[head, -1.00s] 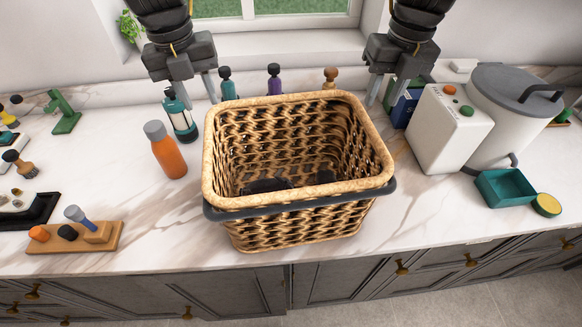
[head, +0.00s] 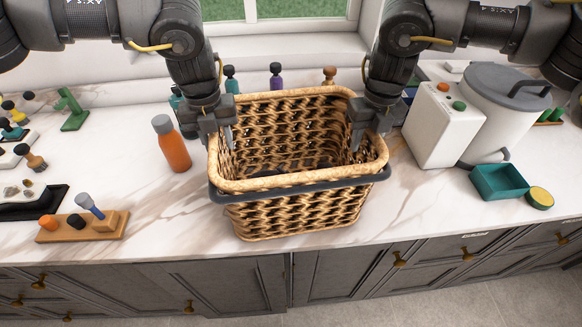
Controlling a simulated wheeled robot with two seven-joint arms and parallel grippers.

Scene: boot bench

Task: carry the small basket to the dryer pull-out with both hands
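The small basket (head: 300,212) is tan wicker with a dark band handle lying along its front. It stands upright on the marble counter, in the middle of the head view. My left gripper (head: 220,138) is at the basket's left rim, with a fingertip showing on the inner side. My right gripper (head: 366,134) is at the right rim in the same way. The rim and hands hide the other fingers, so I cannot tell whether either grips the wicker. I cannot make out a dryer pull-out.
An orange bottle (head: 172,147) stands left of the basket. A wooden block with brushes (head: 82,228) sits at front left. A white box (head: 441,128), a lidded grey bin (head: 498,115) and a teal tray (head: 499,182) stand right.

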